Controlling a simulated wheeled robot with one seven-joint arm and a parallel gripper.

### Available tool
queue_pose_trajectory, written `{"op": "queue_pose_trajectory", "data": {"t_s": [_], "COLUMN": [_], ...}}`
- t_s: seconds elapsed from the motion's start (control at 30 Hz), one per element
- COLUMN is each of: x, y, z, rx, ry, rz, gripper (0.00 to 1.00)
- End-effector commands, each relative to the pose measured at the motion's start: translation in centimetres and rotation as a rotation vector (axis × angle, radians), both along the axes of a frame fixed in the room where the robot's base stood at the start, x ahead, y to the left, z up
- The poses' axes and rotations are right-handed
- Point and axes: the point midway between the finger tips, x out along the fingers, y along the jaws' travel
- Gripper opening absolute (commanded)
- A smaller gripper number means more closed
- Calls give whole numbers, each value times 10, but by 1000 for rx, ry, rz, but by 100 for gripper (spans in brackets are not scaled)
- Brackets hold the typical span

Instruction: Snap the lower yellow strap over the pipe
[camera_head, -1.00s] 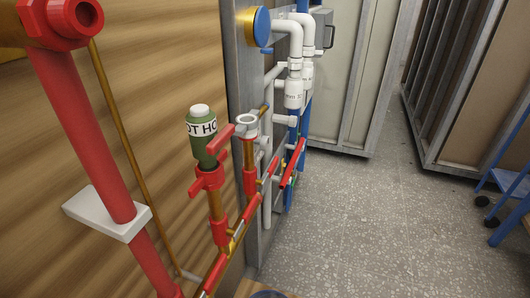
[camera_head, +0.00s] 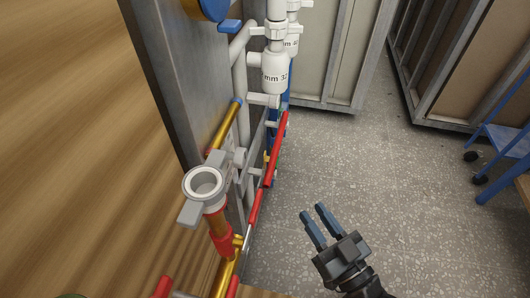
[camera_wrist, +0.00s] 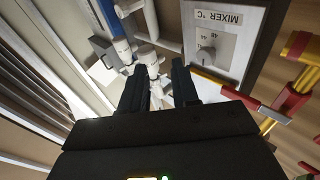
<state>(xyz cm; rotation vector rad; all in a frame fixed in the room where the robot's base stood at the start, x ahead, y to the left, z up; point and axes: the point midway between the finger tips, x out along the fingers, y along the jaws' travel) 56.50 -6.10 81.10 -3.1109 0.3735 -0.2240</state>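My gripper (camera_head: 314,214) is at the lower middle of the head view, above the grey floor, right of the pipework and apart from it. Its two fingers are parted and nothing shows between them; they also show in the wrist view (camera_wrist: 159,80). A yellow piece (camera_wrist: 298,45) sits by a red pipe (camera_wrist: 290,100) at the right of the wrist view. A second yellow piece (camera_wrist: 267,125) is lower there. I cannot tell which is the lower strap, or whether either is closed.
A white valve-like fitting (camera_head: 204,184) and white pipes (camera_head: 275,72) stand out from the wall at left. A mixer panel (camera_wrist: 215,40) is ahead in the wrist view. A blue stool frame (camera_head: 505,145) is at right. The floor (camera_head: 400,190) between is clear.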

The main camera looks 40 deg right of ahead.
Motion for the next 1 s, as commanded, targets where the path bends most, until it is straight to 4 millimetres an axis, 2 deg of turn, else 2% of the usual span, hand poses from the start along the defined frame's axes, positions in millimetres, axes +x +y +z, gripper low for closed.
{"op": "queue_pose_trajectory", "data": {"t_s": [0.03, 0.3, 0.5, 0.63, 0.8, 1.0], "x": [22, 119, 176, 199, 211, 222], "y": [-6, -38, -42, -38, -35, -50], "z": [-8, -52, -78, -89, -96, -97], "rx": [4, 24, 48, 60, 68, 70], "ry": [-29, -65, 12, 76, 124, 131], "rz": [-45, -356, -583, -681, -740, -751], "gripper": [30, 30, 30, 30, 30, 30]}}
